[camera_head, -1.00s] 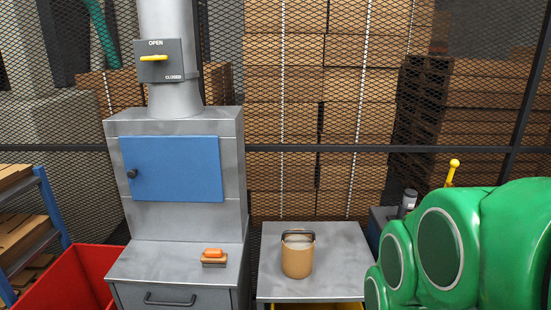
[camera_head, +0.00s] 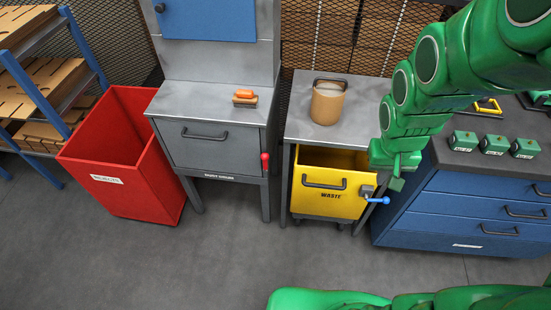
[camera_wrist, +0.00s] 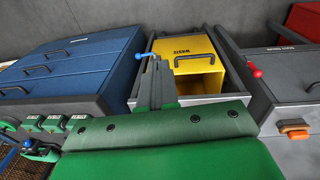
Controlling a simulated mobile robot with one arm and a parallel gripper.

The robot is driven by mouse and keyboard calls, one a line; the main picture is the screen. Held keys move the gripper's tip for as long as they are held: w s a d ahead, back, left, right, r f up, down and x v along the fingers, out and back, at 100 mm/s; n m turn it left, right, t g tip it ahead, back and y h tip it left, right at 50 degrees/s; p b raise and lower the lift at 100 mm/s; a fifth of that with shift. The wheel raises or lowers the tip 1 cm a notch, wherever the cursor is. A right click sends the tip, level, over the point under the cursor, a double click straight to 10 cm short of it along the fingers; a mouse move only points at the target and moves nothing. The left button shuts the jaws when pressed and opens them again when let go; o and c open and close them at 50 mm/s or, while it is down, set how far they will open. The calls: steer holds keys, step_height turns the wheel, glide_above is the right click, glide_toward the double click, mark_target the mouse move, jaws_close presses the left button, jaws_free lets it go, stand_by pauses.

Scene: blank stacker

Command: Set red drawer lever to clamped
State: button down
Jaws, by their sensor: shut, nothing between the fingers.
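The red lever (camera_head: 265,162) is a small red-knobbed handle at the right front edge of the grey drawer (camera_head: 215,152). Its knob is at the upper end, with the shaft pointing down. In the wrist view the red lever (camera_wrist: 255,71) shows right of the yellow bin, apart from my fingers. My gripper (camera_head: 397,183) is shut and empty, in front of the right side of the yellow waste bin, well right of the red lever. My gripper's dark fingers (camera_wrist: 156,80) also show in the wrist view. The label under the drawer is too small to read surely.
The yellow waste bin (camera_head: 325,197) with a blue-knobbed lever (camera_head: 379,200) stands between the drawer and the blue cabinet (camera_head: 455,205). A red bin (camera_head: 128,178) stands left. A brush (camera_head: 245,98) and a tan container (camera_head: 327,102) sit on top surfaces. The floor in front is clear.

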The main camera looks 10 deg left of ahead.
steer(key=w+a+f+t+y, duration=0.2)
steer(key=w+a+f+t, duration=0.15)
steer(key=w+f, duration=1.1)
steer(key=a+f+m+t+y, duration=0.9)
steer(key=a+f, duration=0.6)
steer(key=f, duration=0.2)
steer(key=shift+s+m+t, duration=0.25)
steer(key=shift+m+t, duration=0.5)
steer(key=shift+m, duration=0.35)
steer(key=shift+w+a, duration=0.15)
